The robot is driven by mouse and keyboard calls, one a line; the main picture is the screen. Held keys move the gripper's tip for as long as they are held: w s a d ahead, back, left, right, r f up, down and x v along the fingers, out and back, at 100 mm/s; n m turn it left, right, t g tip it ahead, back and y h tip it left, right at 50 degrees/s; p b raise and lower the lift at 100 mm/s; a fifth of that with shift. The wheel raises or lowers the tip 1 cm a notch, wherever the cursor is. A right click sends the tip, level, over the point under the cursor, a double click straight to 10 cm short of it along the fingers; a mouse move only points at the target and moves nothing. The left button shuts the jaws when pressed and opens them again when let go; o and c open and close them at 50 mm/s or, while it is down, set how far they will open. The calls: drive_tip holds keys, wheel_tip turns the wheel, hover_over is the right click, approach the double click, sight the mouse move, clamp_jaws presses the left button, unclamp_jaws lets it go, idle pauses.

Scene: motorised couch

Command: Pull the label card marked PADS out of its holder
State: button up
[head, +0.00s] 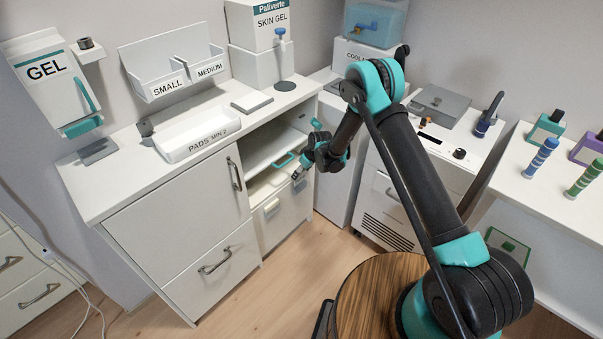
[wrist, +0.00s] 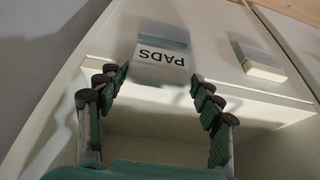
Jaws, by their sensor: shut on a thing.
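The white label card marked PADS (wrist: 161,57) shows in the wrist view, its lettering upside down, against a pale drawer front. A grey-blue strip, perhaps part of its holder (wrist: 163,35), lies just above it. My gripper (wrist: 158,77) has its two fingertips at the left and right edges of the card and is shut on it. In the head view my gripper (head: 297,175) is low at the open bay of the white cabinet, above a white drawer front (head: 285,218). The card's lettering cannot be made out there.
A similar pale block (wrist: 258,63) sits right of the card. A shelf (head: 262,150) lies behind my gripper. A round wooden table (head: 372,297) stands in front; floor is free between them.

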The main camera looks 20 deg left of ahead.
wheel_tip(320, 180, up, 7)
idle(0.7)
